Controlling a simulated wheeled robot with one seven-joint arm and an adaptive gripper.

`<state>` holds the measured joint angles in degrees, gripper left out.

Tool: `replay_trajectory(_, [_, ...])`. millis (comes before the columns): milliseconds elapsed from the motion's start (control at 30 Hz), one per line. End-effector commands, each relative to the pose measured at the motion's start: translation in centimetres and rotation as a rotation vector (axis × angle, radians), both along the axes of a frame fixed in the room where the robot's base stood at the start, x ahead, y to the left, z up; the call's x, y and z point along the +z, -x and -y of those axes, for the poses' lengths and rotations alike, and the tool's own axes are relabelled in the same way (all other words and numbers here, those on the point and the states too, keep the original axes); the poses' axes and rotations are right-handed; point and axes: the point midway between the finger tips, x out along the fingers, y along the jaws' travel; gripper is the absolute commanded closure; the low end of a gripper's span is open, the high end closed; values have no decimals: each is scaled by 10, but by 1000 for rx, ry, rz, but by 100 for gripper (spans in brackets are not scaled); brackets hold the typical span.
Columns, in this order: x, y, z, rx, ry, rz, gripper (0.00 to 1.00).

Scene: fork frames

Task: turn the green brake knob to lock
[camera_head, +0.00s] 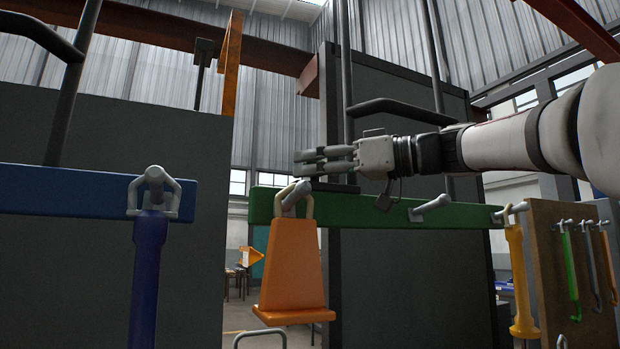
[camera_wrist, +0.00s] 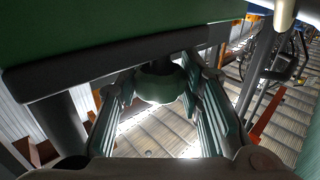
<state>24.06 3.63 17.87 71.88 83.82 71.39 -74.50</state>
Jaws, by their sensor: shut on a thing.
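My gripper (camera_head: 312,162) is level in the head view, its fingers pointing left just above a green beam (camera_head: 365,211). In the wrist view my gripper (camera_wrist: 158,82) has its two ribbed fingers on either side of a rounded dark green knob (camera_wrist: 160,88), and it is shut on it. The knob sits at a dark strip along the green surface (camera_wrist: 110,35). I cannot make out the knob in the head view, and no lock mark shows, so its turn angle cannot be told.
An orange wedge (camera_head: 292,266) hangs from the beam's left end. A yellow tool (camera_head: 519,285) hangs at its right end. A blue beam (camera_head: 80,190) with a hanging blue bar (camera_head: 148,275) is at left. A black handrail (camera_head: 400,109) runs above my gripper.

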Motion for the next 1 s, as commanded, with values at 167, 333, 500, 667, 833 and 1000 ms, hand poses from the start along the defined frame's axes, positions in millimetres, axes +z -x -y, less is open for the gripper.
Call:
replay_trajectory(167, [2,0,0,-2,-1,3,94])
replay_trajectory(333, [1,0,0,-2,-1,3,45])
replay_trajectory(500, [1,0,0,-2,0,1,45])
replay_trajectory(667, [1,1,0,-11,0,1,45])
replay_trajectory(833, [3,2,-1,-83,-1,0,45])
replay_trajectory(1000, [5,4,-1,-219,-1,0,45])
